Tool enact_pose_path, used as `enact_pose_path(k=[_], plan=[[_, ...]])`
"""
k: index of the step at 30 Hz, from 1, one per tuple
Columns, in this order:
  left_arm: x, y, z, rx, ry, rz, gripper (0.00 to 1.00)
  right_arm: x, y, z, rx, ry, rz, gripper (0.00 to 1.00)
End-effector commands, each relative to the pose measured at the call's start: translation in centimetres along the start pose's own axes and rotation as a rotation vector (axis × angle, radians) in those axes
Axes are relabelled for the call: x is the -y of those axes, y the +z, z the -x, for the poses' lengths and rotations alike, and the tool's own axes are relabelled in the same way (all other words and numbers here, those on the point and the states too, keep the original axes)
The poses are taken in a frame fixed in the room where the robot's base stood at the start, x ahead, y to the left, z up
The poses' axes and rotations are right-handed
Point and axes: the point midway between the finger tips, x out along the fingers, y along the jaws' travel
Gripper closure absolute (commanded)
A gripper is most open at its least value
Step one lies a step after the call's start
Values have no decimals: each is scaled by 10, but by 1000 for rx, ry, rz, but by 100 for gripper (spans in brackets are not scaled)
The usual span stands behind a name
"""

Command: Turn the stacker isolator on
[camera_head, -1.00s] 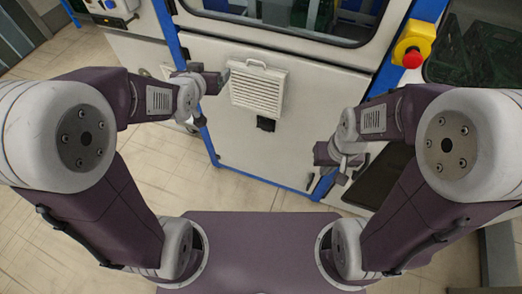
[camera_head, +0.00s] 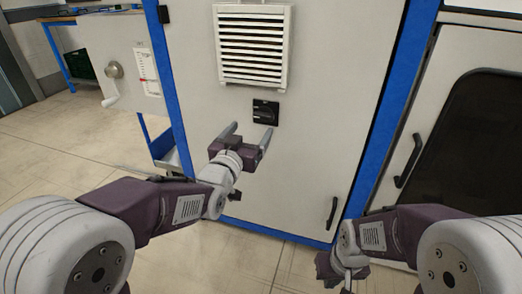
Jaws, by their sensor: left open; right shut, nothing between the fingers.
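The isolator is a black square rotary switch (camera_head: 265,112) on the pale cabinet door, just below the white vent. Its handle seems to lie roughly sideways, but its marks are too small to read. My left gripper (camera_head: 247,137) is open and empty, below and slightly left of the switch. Its two grey fingers point up toward the door, with a gap between them. The right fingertip is close under the switch in the picture; I cannot tell the distance in depth. My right gripper (camera_head: 340,272) is low at the bottom edge, shut and empty, its fingers hard to make out.
A white louvred vent (camera_head: 253,45) sits above the switch. Blue frame posts (camera_head: 178,110) edge the door, and a black door handle (camera_head: 332,213) is at its lower right. A panel with a crank (camera_head: 113,70) stands at left. A dark-windowed door (camera_head: 485,140) is at right.

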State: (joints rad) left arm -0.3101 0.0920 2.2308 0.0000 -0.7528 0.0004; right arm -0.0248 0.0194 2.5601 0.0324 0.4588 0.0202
Motion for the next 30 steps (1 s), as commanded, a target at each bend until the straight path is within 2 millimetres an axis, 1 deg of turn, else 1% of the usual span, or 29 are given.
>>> enact_pose_path(k=[1, 5, 8, 11, 15, 18, 21, 25, 30], plan=[[-2, 10, 0, -1, 3, 0, 18, 0, 1, -10, -1, 0, 0, 100], [-3, 8, 0, 0, 5, 0, 18, 0, 0, -8, -1, 0, 0, 100], [-3, 8, -5, 1, 5, 0, 18, 0, 1, -10, -1, 0, 0, 100], [-3, 11, -21, 0, 5, 0, 18, 0, 2, -18, -1, 0, 0, 100], [-3, 11, -51, -1, 5, 0, 18, -1, 3, -30, -1, 0, 0, 100], [-3, 11, -69, 0, 4, 0, 18, -1, 4, -36, -1, 0, 0, 100], [-3, 9, -82, 0, 4, 0, 18, -1, 4, -39, -1, 0, 0, 100], [-3, 8, -90, 1, 4, 0, 18, -1, 4, -41, -1, 0, 0, 100], [-3, 7, -91, 1, 4, 0, 18, -1, 4, -40, -1, 0, 0, 100]])
